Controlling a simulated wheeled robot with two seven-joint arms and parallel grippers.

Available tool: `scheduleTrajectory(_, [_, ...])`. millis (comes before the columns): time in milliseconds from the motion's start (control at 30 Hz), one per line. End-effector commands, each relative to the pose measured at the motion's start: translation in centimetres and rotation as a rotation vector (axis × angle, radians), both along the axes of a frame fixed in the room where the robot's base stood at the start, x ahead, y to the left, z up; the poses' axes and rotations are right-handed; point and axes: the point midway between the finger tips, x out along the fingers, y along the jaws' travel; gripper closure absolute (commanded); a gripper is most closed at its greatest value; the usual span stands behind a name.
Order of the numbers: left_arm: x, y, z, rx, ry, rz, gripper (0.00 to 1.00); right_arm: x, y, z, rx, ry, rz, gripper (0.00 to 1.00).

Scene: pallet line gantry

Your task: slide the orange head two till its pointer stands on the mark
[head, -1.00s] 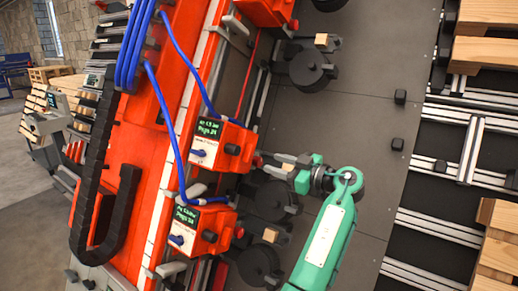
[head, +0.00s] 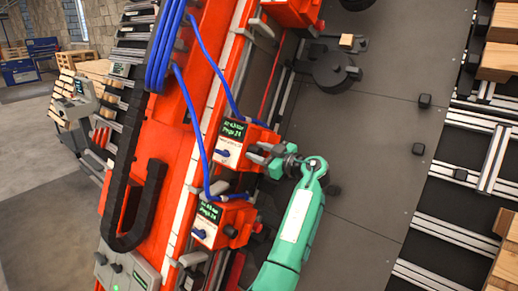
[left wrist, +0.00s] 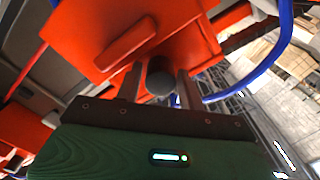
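Several orange heads sit along the orange beam: a middle one (head: 258,137) with a lit screen, a lower one (head: 238,214) with a screen, and one at the top edge (head: 296,10). I cannot tell which number each bears. My left gripper (head: 257,153) is at the right side of the middle head. In the left wrist view, a dark round knob (left wrist: 160,76) stands between its two fingers (left wrist: 159,88) in front of an orange face (left wrist: 150,35). The fingers look apart, with small gaps beside the knob. I cannot make out pointer or mark. My right gripper is out of view.
Blue hoses (head: 206,125) run down to the heads. A black cable chain (head: 115,200) hangs at the left. A dark round fixture (head: 335,72) stands on the grey plate (head: 375,130), otherwise fairly clear. Rails and wooden pallets (head: 500,62) are at the right.

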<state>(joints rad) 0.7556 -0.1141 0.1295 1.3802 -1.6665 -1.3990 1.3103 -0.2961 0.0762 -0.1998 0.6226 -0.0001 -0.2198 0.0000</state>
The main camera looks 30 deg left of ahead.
Motion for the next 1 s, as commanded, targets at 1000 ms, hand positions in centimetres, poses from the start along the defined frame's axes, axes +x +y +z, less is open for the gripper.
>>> scheduleTrajectory(1000, [2.8, -0.1, 5.1, 0.005, -0.009, -0.001, 1.0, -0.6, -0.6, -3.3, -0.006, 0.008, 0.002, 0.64])
